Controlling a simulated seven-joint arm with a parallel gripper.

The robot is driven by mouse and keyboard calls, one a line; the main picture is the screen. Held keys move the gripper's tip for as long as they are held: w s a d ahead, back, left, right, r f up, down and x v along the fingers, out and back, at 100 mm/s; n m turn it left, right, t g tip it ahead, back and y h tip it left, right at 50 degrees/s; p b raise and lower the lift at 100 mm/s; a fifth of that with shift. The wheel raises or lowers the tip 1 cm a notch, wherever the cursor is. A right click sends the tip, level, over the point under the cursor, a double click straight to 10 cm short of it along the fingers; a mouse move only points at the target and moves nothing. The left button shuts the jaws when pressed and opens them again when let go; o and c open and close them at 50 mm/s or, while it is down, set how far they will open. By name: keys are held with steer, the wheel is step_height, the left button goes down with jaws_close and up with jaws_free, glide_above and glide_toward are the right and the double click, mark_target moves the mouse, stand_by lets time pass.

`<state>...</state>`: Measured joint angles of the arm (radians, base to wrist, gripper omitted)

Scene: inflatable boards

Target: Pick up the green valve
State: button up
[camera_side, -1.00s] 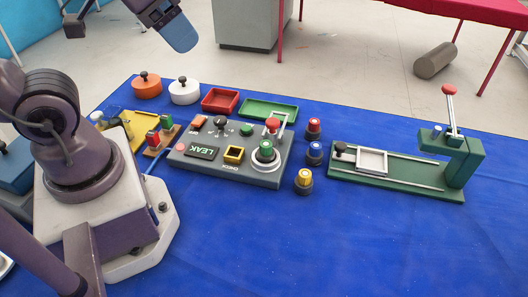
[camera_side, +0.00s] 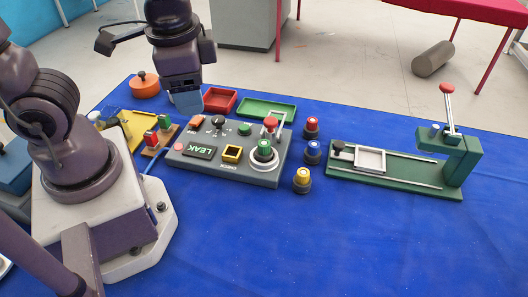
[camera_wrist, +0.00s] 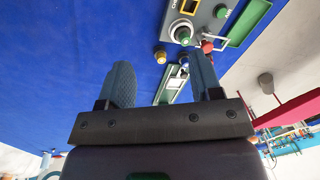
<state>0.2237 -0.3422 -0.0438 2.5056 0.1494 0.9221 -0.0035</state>
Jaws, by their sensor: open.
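The green valve (camera_side: 264,149) has a green cap and sits upright in a round light seat at the right end of the grey control box (camera_side: 232,173). It also shows near the top of the wrist view (camera_wrist: 184,34), beyond my fingertips. My gripper (camera_side: 186,107) is up and to the left of the valve, above the back of the box's left side, pointing down. In the wrist view my gripper (camera_wrist: 161,75) has its two blue-grey fingers wide apart, with nothing between them. It is clear of the valve.
Red (camera_side: 311,126), blue (camera_side: 313,151) and yellow (camera_side: 302,179) valves stand right of the box. A green clamp board (camera_side: 400,178) lies further right. The front blue mat (camera_side: 300,240) is clear.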

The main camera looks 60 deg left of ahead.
step_height(320, 180, down, 7)
steer(key=s+a+m+g+y, duration=0.1)
steer(key=s+m+g+y, duration=0.1)
steer(key=m+y, duration=0.35)
steer(key=m+t, duration=1.2)
steer(key=m, duration=0.8)
glide_toward(263, 144)
steer(key=shift+y, duration=0.35)
steer(key=x, duration=0.5)
steer(key=shift+w+d+f, duration=0.1)
steer(key=shift+w+d, duration=0.2)
steer(key=shift+d, duration=0.05)
steer(key=shift+a+x, duration=0.2)
steer(key=shift+x, duration=2.55)
steer(key=shift+s, duration=0.15)
steer(key=shift+f, duration=0.1)
jaws_close()
